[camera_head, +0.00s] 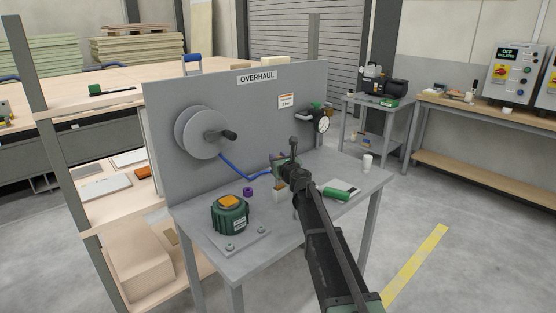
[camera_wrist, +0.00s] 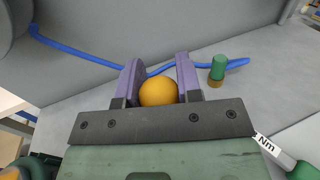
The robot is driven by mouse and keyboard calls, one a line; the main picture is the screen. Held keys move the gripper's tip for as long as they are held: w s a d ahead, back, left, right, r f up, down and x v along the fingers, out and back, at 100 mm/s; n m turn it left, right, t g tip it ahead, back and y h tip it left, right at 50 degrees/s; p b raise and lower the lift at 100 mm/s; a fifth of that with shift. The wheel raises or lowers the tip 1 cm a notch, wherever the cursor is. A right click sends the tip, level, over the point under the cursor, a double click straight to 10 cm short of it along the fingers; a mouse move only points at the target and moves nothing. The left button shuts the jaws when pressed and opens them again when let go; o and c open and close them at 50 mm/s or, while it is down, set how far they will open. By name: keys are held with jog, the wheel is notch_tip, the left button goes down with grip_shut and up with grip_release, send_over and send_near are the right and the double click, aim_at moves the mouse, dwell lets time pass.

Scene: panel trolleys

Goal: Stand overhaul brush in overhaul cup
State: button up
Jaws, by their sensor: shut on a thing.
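My gripper (camera_head: 284,170) is over the middle of the grey overhaul table. In the wrist view its two purple fingers (camera_wrist: 160,82) are shut on a round orange thing (camera_wrist: 158,92), seen end-on, which I take to be the brush's handle end. A small brown and pale piece (camera_head: 279,194) shows just below the gripper in the head view; it may be the brush's lower part, but I cannot tell whether it touches the table. A white cup (camera_head: 367,161) stands upright at the table's right rear, apart from my gripper.
A green motor-like unit (camera_head: 230,213) with an orange top sits on a plate at front left. A purple ring (camera_head: 248,191) lies near it. A blue hose (camera_head: 235,166) runs behind my gripper. A green cylinder (camera_head: 336,194) lies right of my arm. The OVERHAUL panel (camera_head: 285,105) bounds the back.

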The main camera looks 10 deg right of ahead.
jog(key=shift+f+b, duration=1.95)
jog(key=shift+f, duration=0.1)
jog(key=o, duration=1)
jog(key=shift+r, duration=0.1)
jog(key=v, duration=1)
jog(key=shift+s, duration=0.4)
